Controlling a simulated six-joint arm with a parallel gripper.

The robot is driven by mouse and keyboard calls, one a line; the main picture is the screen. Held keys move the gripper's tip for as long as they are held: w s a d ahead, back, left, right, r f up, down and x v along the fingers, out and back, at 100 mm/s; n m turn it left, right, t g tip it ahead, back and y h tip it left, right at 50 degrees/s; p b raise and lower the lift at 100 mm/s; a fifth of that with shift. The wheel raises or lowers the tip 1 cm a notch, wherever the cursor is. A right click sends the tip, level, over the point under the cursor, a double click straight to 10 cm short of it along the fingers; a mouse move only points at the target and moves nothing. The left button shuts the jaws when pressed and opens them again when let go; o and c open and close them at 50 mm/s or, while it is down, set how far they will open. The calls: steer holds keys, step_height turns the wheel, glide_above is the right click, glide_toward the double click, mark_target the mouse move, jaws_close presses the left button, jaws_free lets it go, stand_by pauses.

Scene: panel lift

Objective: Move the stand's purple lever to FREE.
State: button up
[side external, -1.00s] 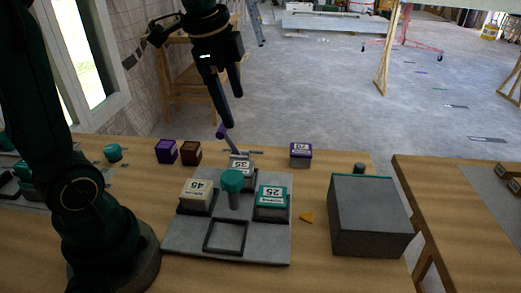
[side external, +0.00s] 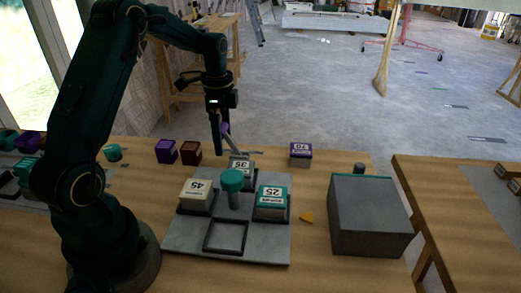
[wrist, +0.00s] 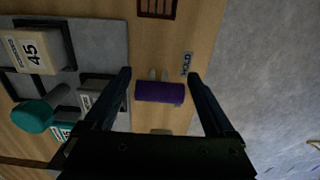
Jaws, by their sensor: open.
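The purple lever (wrist: 160,92) lies between my open fingers in the wrist view, with a gap on each side. A HOLD label (wrist: 187,63) is beside it; no FREE label can be read. In the side view the lever's purple end (side external: 225,128) is partly hidden by my gripper (side external: 219,147), and its grey rod leans down toward the stand (side external: 180,245). My gripper points down around the lever's top end and holds nothing. Whether a finger touches the lever cannot be told.
The stand carries blocks marked 45 (side external: 196,192), 25 (side external: 271,198) and 35 (side external: 240,166), around a teal-topped post (side external: 232,181). A purple block (side external: 300,152), a dark grey box (side external: 368,217) and an orange piece (side external: 306,217) are to the right. Purple (side external: 166,151) and brown (side external: 191,152) blocks are at left.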

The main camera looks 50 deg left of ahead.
mark_target(235, 145)
steer(key=shift+f, duration=0.45)
jaws_close()
steer(key=shift+w+d+r+g+y, duration=0.25)
steer(key=shift+w+d+g+y, duration=0.15)
steer(key=shift+g+y, duration=0.2)
steer(key=shift+w+d+r+g+y, duration=0.15)
steer(key=shift+w+d+g+y, duration=0.2)
steer(key=shift+g+y, duration=0.3)
steer(key=shift+w+d+r+g+y, duration=0.15)
steer(key=shift+w+d+g+y, duration=0.15)
steer(key=shift+g+y, duration=0.35)
jaws_free()
